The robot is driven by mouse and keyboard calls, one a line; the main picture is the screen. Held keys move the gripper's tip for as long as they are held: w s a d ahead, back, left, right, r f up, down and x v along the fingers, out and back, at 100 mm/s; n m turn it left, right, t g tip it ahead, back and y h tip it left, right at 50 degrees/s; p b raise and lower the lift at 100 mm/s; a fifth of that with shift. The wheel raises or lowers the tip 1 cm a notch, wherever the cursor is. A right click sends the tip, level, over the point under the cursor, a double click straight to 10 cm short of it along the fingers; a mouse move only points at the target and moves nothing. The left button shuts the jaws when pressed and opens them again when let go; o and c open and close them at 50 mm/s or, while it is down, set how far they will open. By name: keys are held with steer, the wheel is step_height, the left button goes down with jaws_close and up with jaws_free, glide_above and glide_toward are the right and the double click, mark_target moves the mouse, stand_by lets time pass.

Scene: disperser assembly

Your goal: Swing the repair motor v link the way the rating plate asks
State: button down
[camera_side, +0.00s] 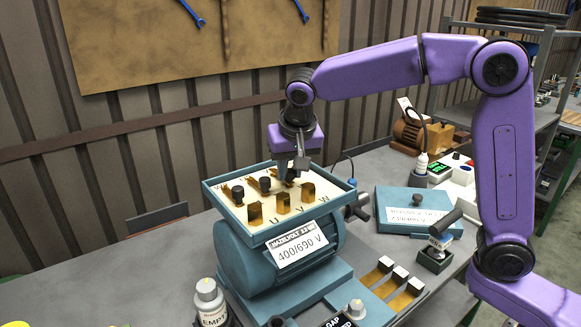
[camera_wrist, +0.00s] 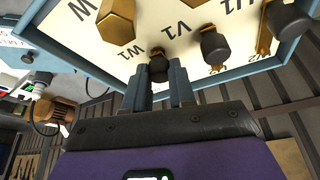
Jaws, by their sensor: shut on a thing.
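The teal repair motor (camera_side: 262,268) stands on the bench with its terminal box open. Its rating plate (camera_side: 300,249) reads 400/690 V. The pale terminal board (camera_side: 240,182) carries three upright brass pieces, the middle one (camera_side: 283,203) by the letter V, and a back row of black knobs, one (camera_side: 238,194) at the left. My gripper (camera_side: 303,176) is over the back right of the board. In the wrist view my gripper (camera_wrist: 159,77) has its fingers closed on the leftmost black knob (camera_wrist: 158,64), with brass just beyond it. Two more knobs (camera_wrist: 214,43) stand free. The link's underside is hidden.
A teal cover (camera_side: 400,222) lies right of the motor. Several dark-ended brass strips (camera_side: 382,285) lie in front of it. A dark-handled tool (camera_side: 437,243) stands at the right and a bottle marked EMPTY (camera_side: 211,310) in front. The box rim (camera_wrist: 115,85) runs close to my fingers.

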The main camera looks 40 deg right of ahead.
steer(key=shift+r, duration=0.1)
steer(key=c, duration=0.9)
jaws_free()
steer(key=v, duration=1.7)
steer(key=shift+s+a+r, duration=0.1)
steer(key=shift+r, duration=0.05)
